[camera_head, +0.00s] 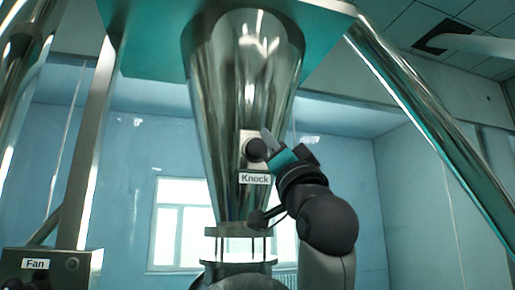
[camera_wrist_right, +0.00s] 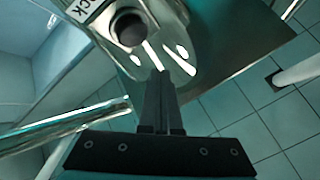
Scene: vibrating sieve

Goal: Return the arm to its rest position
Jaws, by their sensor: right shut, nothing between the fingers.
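My right gripper (camera_head: 268,138) is raised beside the round dark knob (camera_head: 256,150) on the steel hopper (camera_head: 245,75), above the "Knock" label (camera_head: 254,179). In the wrist view the two fingers (camera_wrist_right: 160,80) are together with nothing between them. The knob (camera_wrist_right: 129,27) shows there beyond the fingertips, and a gap seems to lie between them; whether they touch cannot be told for sure from the head view. My right arm reaches up from the lower right. My left gripper is not in view.
A slanted steel leg (camera_head: 430,120) stands right of my arm, and another post (camera_head: 98,140) stands left. A "Fan" control box (camera_head: 60,265) is at lower left. The hopper outlet (camera_head: 238,245) is below the knob. Open room lies between arm and right leg.

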